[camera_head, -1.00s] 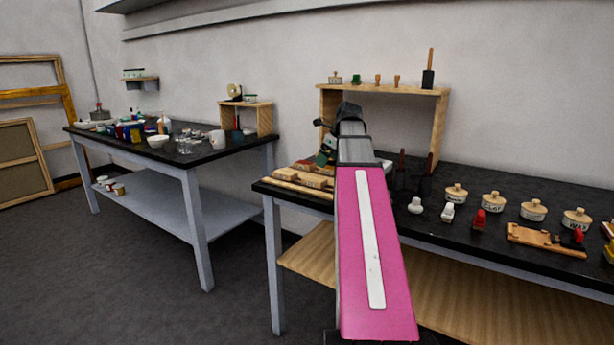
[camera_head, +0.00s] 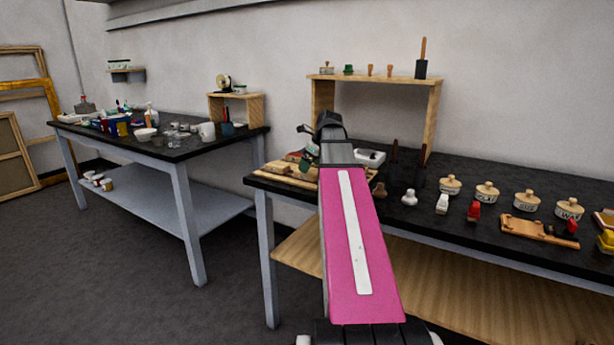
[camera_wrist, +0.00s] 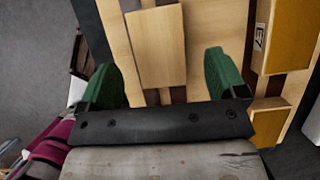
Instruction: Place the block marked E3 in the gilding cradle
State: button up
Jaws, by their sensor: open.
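My gripper (camera_wrist: 160,75) has green fingers set wide apart, with nothing held between them. A plain pale wooden block (camera_wrist: 157,45) lies ahead, between the fingers in the wrist view; no mark on it is legible. A block marked E7 (camera_wrist: 276,35), with an ochre face, lies to the right. No E3 mark can be read in either view. In the head view, several wooden blocks (camera_head: 278,168) lie at the left end of the near bench, beside my gripper, which is partly hidden by my arm. A wooden holder (camera_head: 525,227) lies at right; I cannot tell whether it is the gilding cradle.
The black-topped bench (camera_head: 470,185) carries several lidded pots (camera_head: 487,190), a red-topped item (camera_head: 473,211) and small white items. A wooden shelf unit (camera_head: 435,110) stands behind my arm. A second, cluttered table (camera_head: 190,150) stands at left, with a floor gap between.

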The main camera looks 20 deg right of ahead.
jog(key=x, duration=0.3)
jog(key=shift+f, duration=0.15)
jog(key=c, duration=1.1)
